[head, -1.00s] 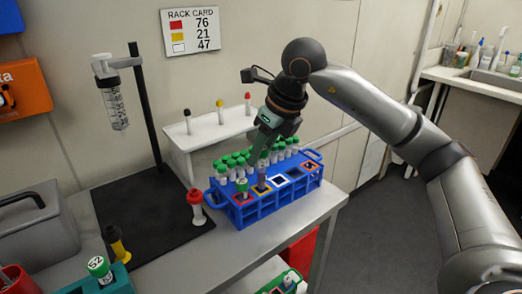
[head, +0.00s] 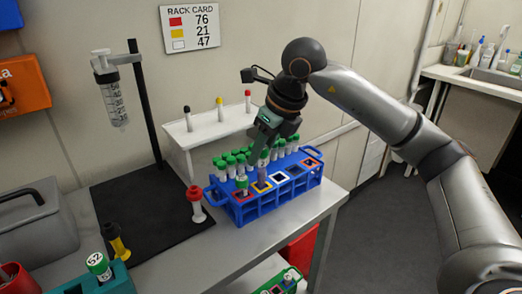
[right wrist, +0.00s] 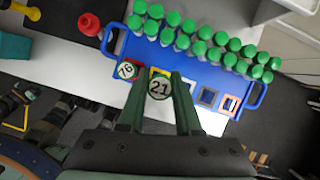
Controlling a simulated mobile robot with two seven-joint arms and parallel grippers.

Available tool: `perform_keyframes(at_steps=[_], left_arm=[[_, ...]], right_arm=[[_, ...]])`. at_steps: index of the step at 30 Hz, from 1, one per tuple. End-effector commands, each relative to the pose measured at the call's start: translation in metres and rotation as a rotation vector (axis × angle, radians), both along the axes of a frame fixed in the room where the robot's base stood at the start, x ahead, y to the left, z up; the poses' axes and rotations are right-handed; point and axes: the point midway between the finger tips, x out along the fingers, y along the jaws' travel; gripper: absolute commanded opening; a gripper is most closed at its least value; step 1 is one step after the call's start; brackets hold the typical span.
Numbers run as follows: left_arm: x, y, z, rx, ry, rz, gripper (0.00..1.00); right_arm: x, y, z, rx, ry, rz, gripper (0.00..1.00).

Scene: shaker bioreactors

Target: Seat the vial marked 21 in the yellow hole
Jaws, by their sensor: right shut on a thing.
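The vial marked 21 (right wrist: 159,88) is upright between the fingers of my right gripper (right wrist: 160,92), green cap and number facing the wrist camera. In the head view, my right gripper (head: 258,153) holds this vial (head: 262,173) at the front row of the blue rack. The yellow hole (head: 262,187) is directly below the vial's lower end. In the right wrist view the yellow rim (right wrist: 155,71) shows partly behind the cap. I cannot tell whether the vial's tip is inside the hole. My left gripper is not in view.
The blue rack (head: 262,211) holds several green-capped vials at the back. Vial 76 (right wrist: 128,70) stands in the red hole beside the yellow one. A red-capped piece (head: 195,203) stands left of the rack. A rack card (head: 190,28) hangs on the wall.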

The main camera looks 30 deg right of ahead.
Motion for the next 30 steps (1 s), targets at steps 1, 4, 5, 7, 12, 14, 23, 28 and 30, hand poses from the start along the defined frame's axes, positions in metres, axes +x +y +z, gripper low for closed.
perform_keyframes(at_steps=[1,4,5,7,12,14,23,28,30], left_arm=[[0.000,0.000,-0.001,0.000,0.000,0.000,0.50],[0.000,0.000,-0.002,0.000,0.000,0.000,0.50],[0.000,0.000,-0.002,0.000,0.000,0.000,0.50],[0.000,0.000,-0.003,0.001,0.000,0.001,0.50],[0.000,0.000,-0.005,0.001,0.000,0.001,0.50],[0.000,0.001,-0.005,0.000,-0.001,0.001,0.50],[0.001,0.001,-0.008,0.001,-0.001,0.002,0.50],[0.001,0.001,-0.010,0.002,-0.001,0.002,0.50],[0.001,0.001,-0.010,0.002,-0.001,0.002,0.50]], right_arm=[[0.000,0.000,-0.001,0.000,0.000,0.000,0.00],[0.000,0.000,-0.002,0.000,0.000,0.000,0.00],[0.000,0.000,-0.003,0.000,0.000,0.000,0.00],[0.000,0.000,-0.004,0.000,0.000,0.000,0.00],[0.000,0.000,-0.007,0.000,0.000,0.000,0.00],[0.000,0.000,-0.008,0.000,0.000,0.000,0.00],[0.000,0.000,-0.012,0.000,0.000,0.000,0.00],[0.000,0.000,-0.014,0.000,0.000,0.000,0.00],[0.000,0.000,-0.014,0.000,0.000,0.000,0.00]])
